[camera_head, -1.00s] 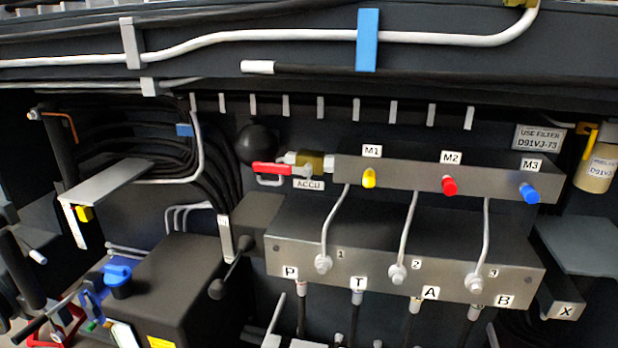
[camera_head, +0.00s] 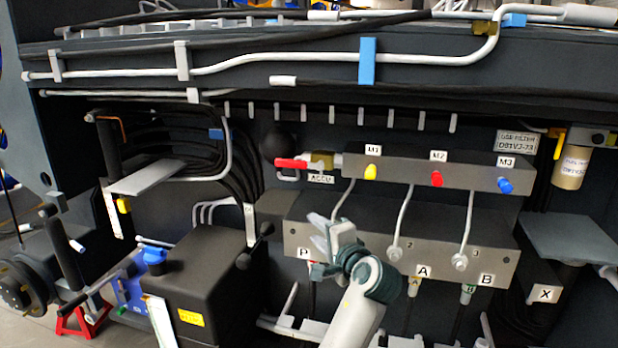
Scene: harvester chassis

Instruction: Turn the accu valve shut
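The accu valve has a red lever handle (camera_head: 291,163) lying sideways, pointing left from a brass valve body (camera_head: 320,159). The ACCU label (camera_head: 321,179) is just below it. A black ball-shaped accumulator (camera_head: 279,141) sits behind and above the lever. My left gripper (camera_head: 318,231) is in front of the lower grey valve block, below the valve and apart from the lever. Its pale fingers point up and left, look spread, and hold nothing that I can see. The gripper and wrist hide part of the block near P and T. My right gripper is not in view.
A grey manifold (camera_head: 450,174) with yellow M1 (camera_head: 371,171), red M2 (camera_head: 437,179) and blue M3 (camera_head: 505,186) caps extends right of the valve. Black hoses (camera_head: 245,175) run left of it. A black box (camera_head: 205,275) stands lower left. Space in front of the lever looks clear.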

